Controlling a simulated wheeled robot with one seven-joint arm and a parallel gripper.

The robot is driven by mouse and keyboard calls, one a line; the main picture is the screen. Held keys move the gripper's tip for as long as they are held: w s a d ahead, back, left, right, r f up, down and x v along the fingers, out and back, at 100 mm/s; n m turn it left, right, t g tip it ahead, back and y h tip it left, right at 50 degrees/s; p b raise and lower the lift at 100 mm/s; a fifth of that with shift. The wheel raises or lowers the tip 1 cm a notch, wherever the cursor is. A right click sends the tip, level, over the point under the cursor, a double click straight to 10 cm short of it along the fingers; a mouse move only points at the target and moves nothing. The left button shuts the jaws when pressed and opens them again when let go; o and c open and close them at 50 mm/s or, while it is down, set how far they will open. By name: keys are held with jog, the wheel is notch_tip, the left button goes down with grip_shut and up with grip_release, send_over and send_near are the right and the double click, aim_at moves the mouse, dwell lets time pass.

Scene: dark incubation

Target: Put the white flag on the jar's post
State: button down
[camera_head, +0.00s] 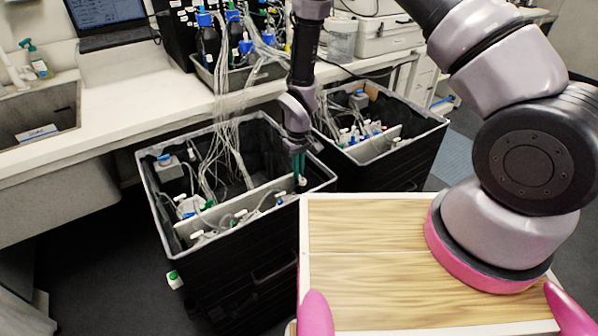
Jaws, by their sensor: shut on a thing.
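My gripper (299,172) points down at the right rim of the left black bin (250,265). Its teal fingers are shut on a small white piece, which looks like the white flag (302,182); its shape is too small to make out. Inside the left bin, several small bottles with white, blue and green tops stand along a pale grey divider (238,206). I cannot tell which of them is the jar, and no post can be made out. The fingertips are close to the bin's right edge; I cannot tell whether they touch anything.
A second black bin (415,160) with bottles stands to the right. Clear tubes (232,125) run from bottles on the bench down into the left bin. A small green-capped bottle (174,280) is at the left bin's outer side. A white bench (110,125) runs behind.

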jog(key=f, duration=0.3)
jog(key=shift+w+d, duration=0.1)
jog(key=shift+w, duration=0.15)
jog(key=shift+f, duration=2.8)
jog(key=shift+s+f, duration=0.1)
jog(key=shift+s, duration=0.05)
jog(key=shift+d, duration=0.1)
